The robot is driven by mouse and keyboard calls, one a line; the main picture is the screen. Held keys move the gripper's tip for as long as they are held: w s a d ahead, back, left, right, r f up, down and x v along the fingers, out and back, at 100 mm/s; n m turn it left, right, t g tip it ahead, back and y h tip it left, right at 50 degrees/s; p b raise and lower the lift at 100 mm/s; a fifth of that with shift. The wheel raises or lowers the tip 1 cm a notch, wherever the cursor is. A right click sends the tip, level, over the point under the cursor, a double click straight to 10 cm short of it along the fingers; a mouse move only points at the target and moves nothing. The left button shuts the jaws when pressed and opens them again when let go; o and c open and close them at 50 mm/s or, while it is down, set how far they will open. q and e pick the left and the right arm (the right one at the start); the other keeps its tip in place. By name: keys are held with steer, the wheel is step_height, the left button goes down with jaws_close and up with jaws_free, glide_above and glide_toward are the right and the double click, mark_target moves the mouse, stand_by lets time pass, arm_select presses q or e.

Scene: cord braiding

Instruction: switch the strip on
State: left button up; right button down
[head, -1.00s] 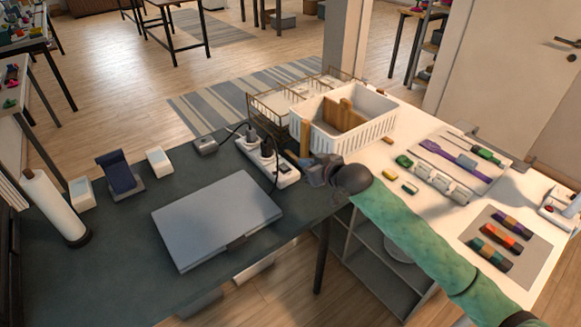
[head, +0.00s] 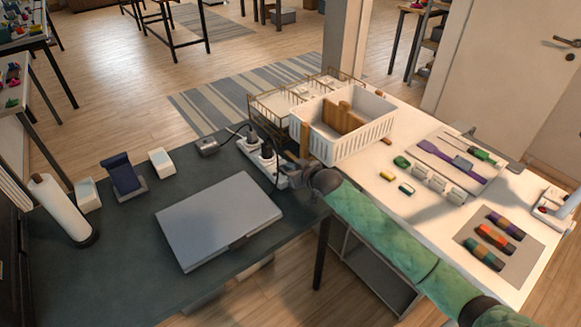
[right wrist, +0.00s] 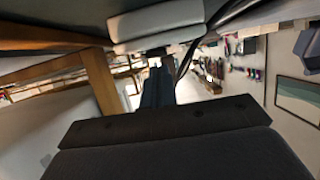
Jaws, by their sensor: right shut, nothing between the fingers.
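The white power strip (head: 250,152) lies on the dark desk beside the laptop, with plugs and black cords in its far part. My right gripper (head: 290,174) is at the strip's near right end, shut and empty. It covers part of that end, so I cannot make out the switch or whether it is touched. In the right wrist view the shut fingers (right wrist: 158,86) point at a pale block (right wrist: 155,22), apparently the strip, with a black cord beside it. My left gripper is not in view.
A closed grey laptop (head: 218,218) lies left of my gripper. A white slotted basket (head: 345,142) and a wire rack (head: 270,105) stand behind it. A small grey box (head: 207,147) is beyond the strip. The white table (head: 400,215) on the right holds tools.

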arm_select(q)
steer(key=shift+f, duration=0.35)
arm_select(e)
steer(key=shift+f, duration=0.2)
steer(key=shift+f, duration=0.1)
steer(key=shift+s+f, duration=0.1)
steer(key=shift+f, duration=0.3)
steer(key=shift+r, duration=0.1)
steer(key=shift+r+p, duration=0.75)
steer(key=shift+r, duration=0.1)
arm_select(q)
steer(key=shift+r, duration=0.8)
